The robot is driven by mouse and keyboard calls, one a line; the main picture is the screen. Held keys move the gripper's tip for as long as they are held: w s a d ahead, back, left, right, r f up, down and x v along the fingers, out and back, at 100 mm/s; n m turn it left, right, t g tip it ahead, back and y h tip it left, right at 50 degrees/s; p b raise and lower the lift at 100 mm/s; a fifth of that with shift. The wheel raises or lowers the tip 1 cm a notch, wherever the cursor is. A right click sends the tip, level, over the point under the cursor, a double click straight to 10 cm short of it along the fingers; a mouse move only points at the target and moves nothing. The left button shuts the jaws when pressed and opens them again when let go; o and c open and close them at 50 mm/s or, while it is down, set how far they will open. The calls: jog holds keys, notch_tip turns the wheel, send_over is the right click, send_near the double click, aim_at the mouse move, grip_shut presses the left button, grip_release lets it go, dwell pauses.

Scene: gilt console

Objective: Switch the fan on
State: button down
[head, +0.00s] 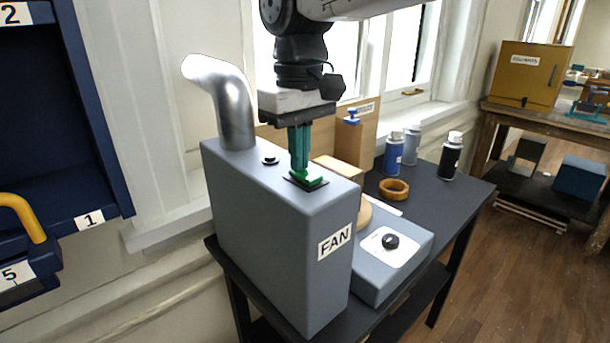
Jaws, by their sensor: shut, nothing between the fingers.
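The fan (268,235) is a tall blue-grey box labelled FAN, with a silver bent pipe (234,105) rising from its back left. A small dark knob (270,159) is on the top further left. My gripper (301,168) points straight down over the switch, with its teal fingers shut and empty. The fingertips are at the green switch and hide part of it; I cannot tell whether they touch it.
The fan stands on a dark table (450,205). Beside it is a low grey box with a black dial (390,241). A navy shelf unit (95,120) stands at left.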

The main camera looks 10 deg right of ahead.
jog(key=shift+r, duration=3.45)
jog(key=s+d+f+m, duration=0.2)
jog(key=s+d+f, duration=0.15)
jog(key=d, duration=0.25)
jog(key=s+d+f+m, duration=0.1)
jog(key=s+d+f, duration=0.1)
jog(key=s+d, duration=0.4)
jog(key=s+d+f+m+t, duration=0.1)
jog(key=s+d+f+m, duration=0.2)
jog(key=s+d+f, duration=0.5)
notch_tip(320, 180, down, 4)
jog(key=shift+s+d+r+m, duration=0.1)
jog(key=shift+s+d+m, duration=0.3)
jog(key=shift+s, duration=0.6)
